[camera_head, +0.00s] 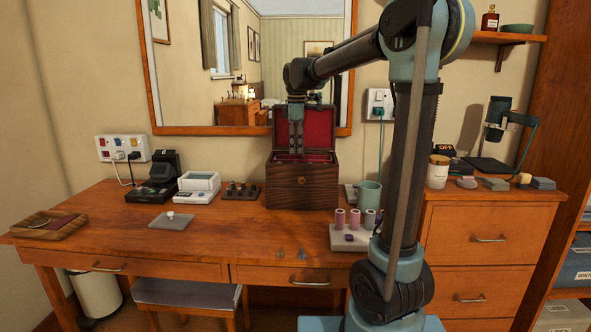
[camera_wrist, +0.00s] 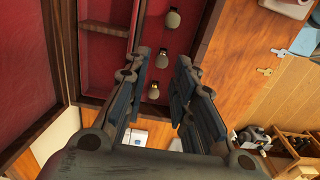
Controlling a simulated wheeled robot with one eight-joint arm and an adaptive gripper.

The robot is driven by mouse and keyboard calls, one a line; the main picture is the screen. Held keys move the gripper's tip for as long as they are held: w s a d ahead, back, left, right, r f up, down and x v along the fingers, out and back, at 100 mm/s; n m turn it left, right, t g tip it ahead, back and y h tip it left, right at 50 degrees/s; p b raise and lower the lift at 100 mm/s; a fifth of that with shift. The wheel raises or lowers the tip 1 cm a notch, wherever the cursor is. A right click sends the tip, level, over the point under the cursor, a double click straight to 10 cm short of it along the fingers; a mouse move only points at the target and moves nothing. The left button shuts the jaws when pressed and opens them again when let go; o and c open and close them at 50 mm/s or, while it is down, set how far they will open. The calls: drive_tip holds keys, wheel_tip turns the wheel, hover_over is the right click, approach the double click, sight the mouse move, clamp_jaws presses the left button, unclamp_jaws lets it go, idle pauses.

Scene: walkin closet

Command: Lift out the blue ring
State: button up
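A dark wooden box (camera_head: 302,187) stands on the desk with its red-lined lid open. The wrist view shows its red-lined inside (camera_wrist: 100,55) with dividers. Three small rounded pieces, one at the top (camera_wrist: 172,20), one in the middle (camera_wrist: 162,61) and one lower (camera_wrist: 154,90), sit in a row in a narrow red slot. They look grey to yellowish; I cannot tell which, if any, is the blue ring. My gripper (camera_head: 297,150) points down over the box; its fingers (camera_wrist: 162,78) are apart, on either side of the lower pieces, with nothing visibly held.
The raised lid (camera_head: 304,128) stands close behind my gripper. A green mug (camera_head: 369,194) and a stand with several cylinders (camera_head: 347,238) are right of the box. A dark rack (camera_head: 241,192) is left.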

drive_tip(key=shift+s+a+f, duration=0.1)
drive_tip(key=shift+a+f, duration=0.1)
drive_tip(key=shift+f, duration=1.2)
drive_tip(key=shift+s+a+f, duration=0.1)
drive_tip(key=shift+a+f, duration=0.05)
drive_tip(key=shift+f, duration=1.2)
drive_tip(key=shift+c, duration=0.3)
drive_tip(key=c, duration=0.5)
